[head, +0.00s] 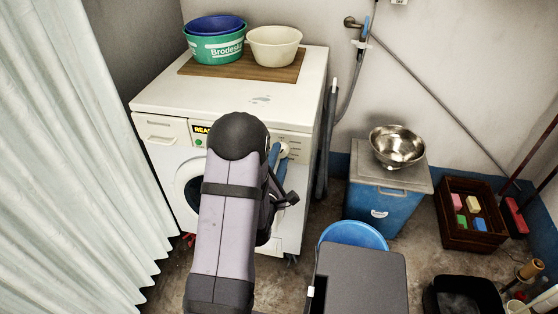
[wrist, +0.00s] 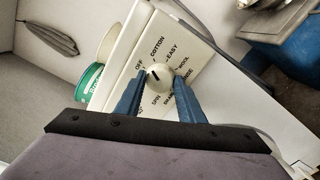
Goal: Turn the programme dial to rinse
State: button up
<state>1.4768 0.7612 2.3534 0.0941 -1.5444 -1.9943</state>
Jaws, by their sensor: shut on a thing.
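The programme dial (wrist: 158,74) is a small cream knob with a short black mark. It sits on the washing machine's (head: 147,97) white front panel, with words around it. I read OFF, COTTON, EASY, WOOL and SPIN; others, including one ending like "INSE" at the right, are partly hidden by a finger. The mark is slanted, and I cannot tell which word it points to. My gripper (wrist: 161,79) has its blue fingers on either side of the dial, shut on it. In the head view the dial (head: 284,150) shows at the fingertips, and my arm hides much of the panel.
A yellow sign (head: 202,129) starting "REA" is on the panel above a green light. Basins (head: 275,46) stand on a wooden board on top. A grey hose (head: 329,130) runs beside the machine. At the right are a blue cooler (head: 375,207) with a steel bowl (head: 397,146).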

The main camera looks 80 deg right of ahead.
jog(key=m+b, duration=0.3)
jog(key=m, duration=0.4)
jog(key=shift+f, duration=0.2)
jog(key=m+b, duration=0.1)
jog(key=m, duration=0.3)
jog(key=m+b, duration=0.2)
jog(key=m, duration=0.1)
jog(key=shift+f+m, duration=0.1)
jog(key=shift+m, duration=0.2)
jog(key=m+b, duration=0.2)
jog(key=m, duration=0.4)
jog(key=shift+w+b, duration=0.1)
jog(key=shift+b, duration=0.2)
jog(key=m+b, duration=0.2)
jog(key=m, duration=0.3)
jog(key=shift+m, duration=0.4)
jog(key=o, duration=1)
jog(key=shift+o, duration=0.2)
